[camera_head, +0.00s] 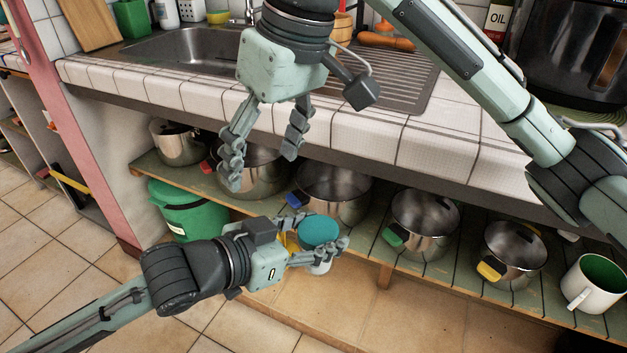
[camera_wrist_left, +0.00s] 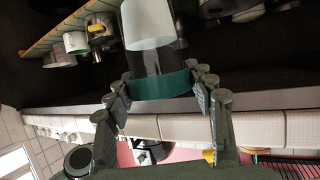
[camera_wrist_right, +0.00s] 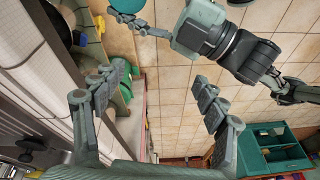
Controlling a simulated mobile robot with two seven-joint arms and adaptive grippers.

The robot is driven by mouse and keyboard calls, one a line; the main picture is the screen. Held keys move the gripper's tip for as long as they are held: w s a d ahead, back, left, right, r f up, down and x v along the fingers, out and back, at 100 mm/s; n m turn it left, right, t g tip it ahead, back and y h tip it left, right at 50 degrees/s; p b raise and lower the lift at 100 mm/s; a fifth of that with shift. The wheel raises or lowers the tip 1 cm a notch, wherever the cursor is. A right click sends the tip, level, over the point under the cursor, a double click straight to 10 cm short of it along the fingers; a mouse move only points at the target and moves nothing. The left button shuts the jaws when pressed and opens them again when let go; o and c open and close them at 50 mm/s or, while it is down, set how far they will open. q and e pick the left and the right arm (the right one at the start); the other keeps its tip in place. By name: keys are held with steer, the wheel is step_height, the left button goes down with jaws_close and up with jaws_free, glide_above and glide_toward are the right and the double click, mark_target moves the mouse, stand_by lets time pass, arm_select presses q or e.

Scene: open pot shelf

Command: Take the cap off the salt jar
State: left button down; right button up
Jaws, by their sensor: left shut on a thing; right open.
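My right gripper (camera_head: 262,168) is open and empty, above and left of the jar, fingers pointing down. In the right wrist view the cap (camera_wrist_right: 128,5) shows at the top edge.
A tiled counter (camera_head: 370,130) with a sink (camera_head: 190,55) overhangs the shelf (camera_head: 375,262). On the shelf stand several steel pots, one (camera_head: 425,222) right of the jar, and a white mug (camera_head: 595,284). A green bucket (camera_head: 190,212) is at left. The floor in front is clear.

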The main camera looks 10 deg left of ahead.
mark_target(314, 227)
steer(key=w+d+f+h, duration=0.1)
steer(key=f, duration=0.1)
steer(key=w+d+f+m+h, duration=0.1)
steer(key=d, duration=0.1)
steer(key=d+f+h, duration=0.1)
steer(key=d+f, duration=0.1)
steer(key=shift+w+d+f+m+g, duration=0.2)
steer(key=shift+w+f+m+g, duration=0.1)
steer(key=shift+w+f+g, duration=0.1)
steer(key=shift+d+f, duration=0.15)
steer(key=shift+f, duration=0.15)
step_height(314, 227, down, 8)
steer(key=shift+w+r, duration=0.1)
steer(key=shift+r, duration=0.05)
steer(key=c, duration=1.2)
steer(key=n, duration=0.3)
steer(key=shift+s, duration=0.25)
